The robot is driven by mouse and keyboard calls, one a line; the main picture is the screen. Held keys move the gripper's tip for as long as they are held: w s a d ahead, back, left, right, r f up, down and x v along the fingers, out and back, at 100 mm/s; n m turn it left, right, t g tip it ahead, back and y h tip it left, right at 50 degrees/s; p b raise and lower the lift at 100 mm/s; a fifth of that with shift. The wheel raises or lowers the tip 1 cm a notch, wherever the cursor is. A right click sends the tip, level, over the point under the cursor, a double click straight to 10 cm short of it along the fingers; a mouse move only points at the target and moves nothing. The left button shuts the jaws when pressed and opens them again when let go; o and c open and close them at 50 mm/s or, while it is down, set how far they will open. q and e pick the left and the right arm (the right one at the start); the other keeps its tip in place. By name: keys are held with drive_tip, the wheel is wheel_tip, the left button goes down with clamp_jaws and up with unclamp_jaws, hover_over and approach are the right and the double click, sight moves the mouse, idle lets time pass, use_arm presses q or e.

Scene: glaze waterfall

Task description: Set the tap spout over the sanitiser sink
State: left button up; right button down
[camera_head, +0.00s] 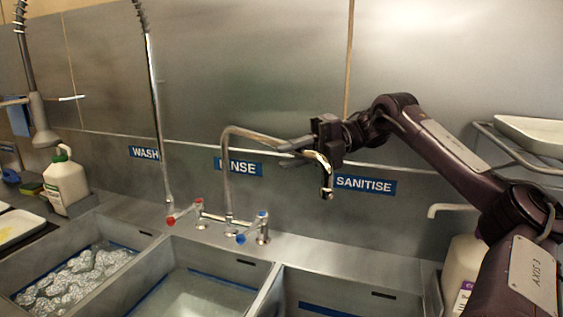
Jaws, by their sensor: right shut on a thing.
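The chrome tap spout (226,165) rises from the tap base behind the rinse sink and arches to the right. Its downturned outlet (327,190) hangs just left of the SANITISE label (364,185), to the right of the divider between rinse and sanitise sinks. The sanitiser sink (350,280) is at the lower right, partly cut off. I cannot tell whether the outlet is over its basin or the rear ledge. My right gripper (302,149) is shut on the spout's upper arm near the outlet. My left gripper is not in view.
Red (184,212) and blue (253,228) tap handles flank the spout base. The rinse sink (195,295) is in the middle; the foamy wash sink (75,275) is left. A pale jug (462,268) is near my right arm.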

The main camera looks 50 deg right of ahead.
idle(0.3)
drive_tip(key=c, duration=1.3)
unclamp_jaws()
drive_tip(key=shift+w, duration=0.1)
drive_tip(key=shift+o, duration=0.2)
